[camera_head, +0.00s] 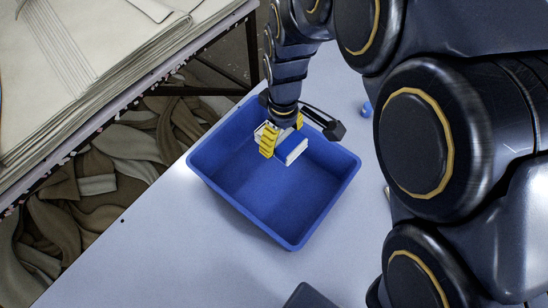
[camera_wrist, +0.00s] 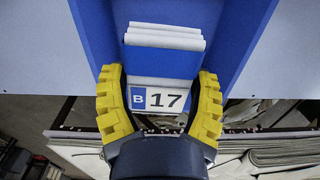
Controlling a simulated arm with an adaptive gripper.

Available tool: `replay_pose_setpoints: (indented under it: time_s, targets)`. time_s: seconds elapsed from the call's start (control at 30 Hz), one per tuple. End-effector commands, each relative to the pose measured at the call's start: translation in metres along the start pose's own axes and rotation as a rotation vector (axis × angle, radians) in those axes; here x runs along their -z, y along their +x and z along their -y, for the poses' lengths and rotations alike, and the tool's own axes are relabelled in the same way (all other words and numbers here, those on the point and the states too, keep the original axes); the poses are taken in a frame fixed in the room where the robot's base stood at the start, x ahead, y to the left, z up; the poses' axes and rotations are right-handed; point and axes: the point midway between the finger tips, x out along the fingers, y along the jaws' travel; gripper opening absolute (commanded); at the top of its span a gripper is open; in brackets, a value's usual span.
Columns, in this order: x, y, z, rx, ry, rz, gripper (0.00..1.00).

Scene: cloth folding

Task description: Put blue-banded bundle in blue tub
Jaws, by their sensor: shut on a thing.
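The blue-banded bundle (camera_head: 292,147) is white with a wide blue band. In the wrist view the bundle (camera_wrist: 165,37) shows white folded layers, the band and a label reading "B 17". My gripper (camera_head: 283,134) has yellow ridged fingers shut on the bundle, one on each side; the fingers also show in the wrist view (camera_wrist: 157,80). The blue tub (camera_head: 262,224) is an open rectangular box on the pale table. The bundle is within the outline of the tub's opening, towards its far side. I cannot tell whether it touches the tub floor.
The pale table (camera_head: 125,255) is clear to the left of the tub. A small blue object (camera_head: 367,109) lies to its right, and a dark grey object (camera_head: 310,296) is at the bottom edge. Stacked cloth (camera_head: 70,60) is at upper left, above a heap of brown cloth (camera_head: 110,185).

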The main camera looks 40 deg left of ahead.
Motion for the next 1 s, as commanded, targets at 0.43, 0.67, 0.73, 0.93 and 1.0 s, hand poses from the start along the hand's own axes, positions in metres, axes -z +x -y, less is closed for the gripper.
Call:
replay_pose_setpoints:
  time_s: [0.43,0.67,0.73,0.93,1.0]
  targets:
    - [0.005,0.06,0.016,0.003,-0.072,0.005,0.32]
    - [0.006,0.085,0.016,0.002,-0.071,0.004,0.32]
    - [0.005,0.095,0.016,0.003,-0.071,0.005,0.32]
    - [0.006,0.129,0.015,0.002,-0.072,0.004,0.32]
    - [0.007,0.135,0.015,-0.001,-0.071,0.0,0.32]
